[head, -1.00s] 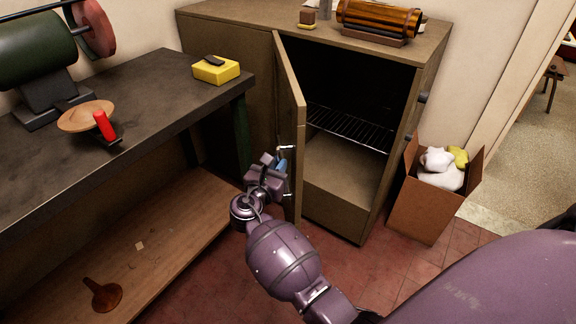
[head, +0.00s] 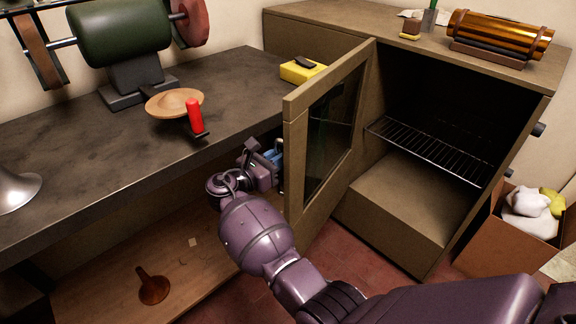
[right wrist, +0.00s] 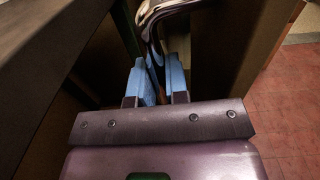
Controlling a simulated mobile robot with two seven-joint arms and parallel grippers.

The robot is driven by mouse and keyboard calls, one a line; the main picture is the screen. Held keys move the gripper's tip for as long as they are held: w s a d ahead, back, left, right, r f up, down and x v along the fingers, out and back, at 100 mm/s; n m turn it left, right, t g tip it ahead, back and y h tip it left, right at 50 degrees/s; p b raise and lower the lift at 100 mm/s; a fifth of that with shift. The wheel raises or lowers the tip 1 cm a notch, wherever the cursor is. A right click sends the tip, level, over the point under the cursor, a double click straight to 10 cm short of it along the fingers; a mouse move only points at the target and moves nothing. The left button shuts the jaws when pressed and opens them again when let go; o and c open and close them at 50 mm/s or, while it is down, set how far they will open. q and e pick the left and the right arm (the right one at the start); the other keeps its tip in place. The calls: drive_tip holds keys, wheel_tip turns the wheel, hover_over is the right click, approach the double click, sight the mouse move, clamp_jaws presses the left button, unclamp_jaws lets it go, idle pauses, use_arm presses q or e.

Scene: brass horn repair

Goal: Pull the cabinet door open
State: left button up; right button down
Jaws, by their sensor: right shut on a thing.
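The cabinet (head: 400,215) stands at the right with its dark interior and wire shelf (head: 440,148) showing. Its glass-panelled door (head: 296,160) is swung wide open and stands out toward the workbench. My right gripper (head: 274,158) is at the outer face of the door, near its free edge. In the right wrist view its blue fingers (right wrist: 160,78) are shut on the shiny door handle (right wrist: 153,28). The handle is mostly hidden by the gripper in the head view. My left gripper is not in view.
The dark workbench (head: 70,165) is close to the left of my gripper, with a grinder (head: 122,40), a wooden disc (head: 172,102), a red-handled tool (head: 194,115) and a yellow block (head: 302,70). A cardboard box (head: 500,240) stands right of the cabinet.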

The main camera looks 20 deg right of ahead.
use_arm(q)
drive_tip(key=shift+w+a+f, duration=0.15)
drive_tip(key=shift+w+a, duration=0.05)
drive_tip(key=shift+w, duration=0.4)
use_arm(e)
drive_tip(key=shift+w+a, duration=0.35)
drive_tip(key=shift+w, duration=0.3)
drive_tip(key=shift+w+a, duration=0.3)
drive_tip(key=shift+w, duration=0.35)
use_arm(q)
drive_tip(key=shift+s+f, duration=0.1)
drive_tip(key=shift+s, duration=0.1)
use_arm(e)
drive_tip(key=c, duration=1.1)
unclamp_jaws()
drive_tip(key=shift+c, duration=0.2)
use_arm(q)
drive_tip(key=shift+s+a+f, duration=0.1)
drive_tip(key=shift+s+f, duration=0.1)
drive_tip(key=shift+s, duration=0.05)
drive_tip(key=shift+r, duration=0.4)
use_arm(e)
drive_tip(key=v, duration=0.7)
drive_tip(key=shift+s+a, duration=0.15)
drive_tip(key=shift+a, duration=0.05)
